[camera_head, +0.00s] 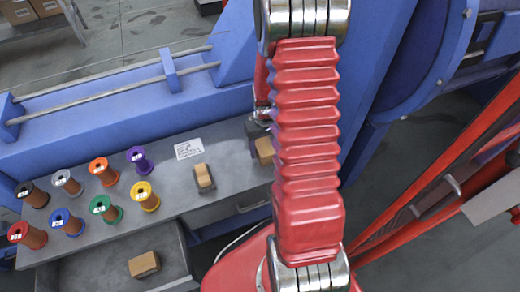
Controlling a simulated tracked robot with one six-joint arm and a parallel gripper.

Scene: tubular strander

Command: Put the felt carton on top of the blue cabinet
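Three small brown boxes show, and I cannot tell by its look which is the felt carton. One box (265,150) is at the grey bench's back right, beside my red arm and partly hidden by it. Another box (204,176) is in the middle of the bench top, on a dark base. A third box (144,264) lies in the grey tray at the front. My gripper (257,131) seems to be the dark part just above the first box. Its fingers are mostly hidden, and I cannot tell whether it touches that box. No separate blue cabinet is clearly visible.
Several coloured spools (106,208) stand in two rows on the left of the grey bench top (225,160). A white label (188,148) lies behind the middle box. Blue machinery (95,120) with metal rods runs behind. Red bars (440,180) stand at right. Cartons sit on a far shelf (45,25).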

